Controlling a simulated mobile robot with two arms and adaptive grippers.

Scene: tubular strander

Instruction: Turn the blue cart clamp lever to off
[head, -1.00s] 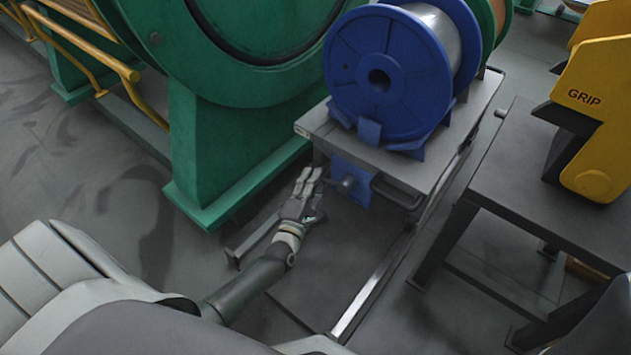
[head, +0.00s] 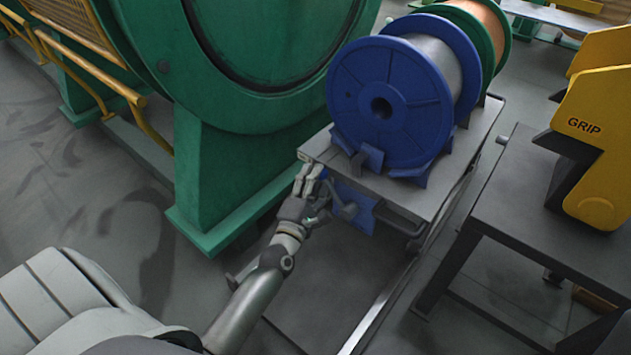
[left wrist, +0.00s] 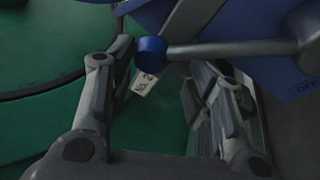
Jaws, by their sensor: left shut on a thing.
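The clamp lever is on the blue plate (head: 358,207) under the front edge of the cart top. In the left wrist view, its grey shaft (left wrist: 225,47) runs left from a hub to a round blue knob (left wrist: 150,50). The knob sits by the fingertips in the left wrist view (left wrist: 160,62). In the head view the fingers mostly hide the knob. My right gripper is not in view.
A blue spool (head: 385,105) stands on the cart top (head: 325,152). A big green machine (head: 215,165) is close on the left. A dark table (head: 520,235) with yellow "GRIP" blocks (head: 600,115) is on the right. A grey handle (head: 398,218) juts out beside the lever.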

